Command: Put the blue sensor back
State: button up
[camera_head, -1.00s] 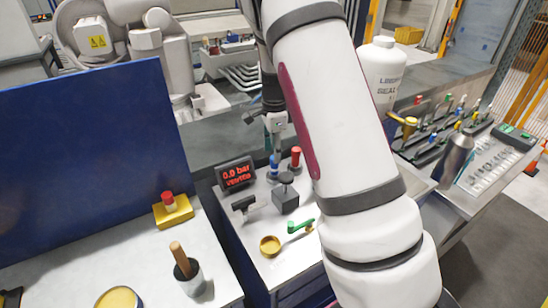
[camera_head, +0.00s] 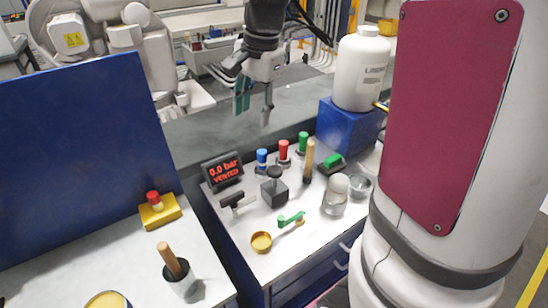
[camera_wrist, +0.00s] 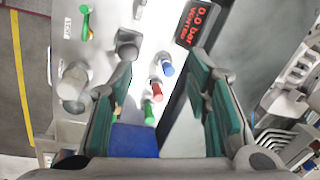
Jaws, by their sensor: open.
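My gripper (camera_head: 254,106) is open and empty, raised above and behind the row. Its teal-padded fingers are spread in the wrist view (camera_wrist: 163,95).
A display (camera_head: 222,171) reads 0.0 bar, vented. A black block (camera_head: 273,192), a green-handled valve (camera_head: 290,219) and a wooden handle (camera_head: 309,160) crowd the bench. A white bottle (camera_head: 362,70) stands on a blue box (camera_head: 345,130) at the right. A blue panel (camera_head: 80,150) rises at left.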

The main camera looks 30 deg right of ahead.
jog(key=s+a+r+n+t, duration=0.1)
jog(key=s+a+n, duration=0.1)
jog(key=s+n, duration=0.2)
jog(key=s+a+r+n+t, duration=0.1)
jog(key=s+a+n, duration=0.2)
jog(key=s, duration=0.6)
jog(key=s+a+r+n+t+h, duration=0.1)
jog(key=s+a+n, duration=0.2)
jog(key=s+n, duration=0.4)
jog(key=shift+r, duration=0.1)
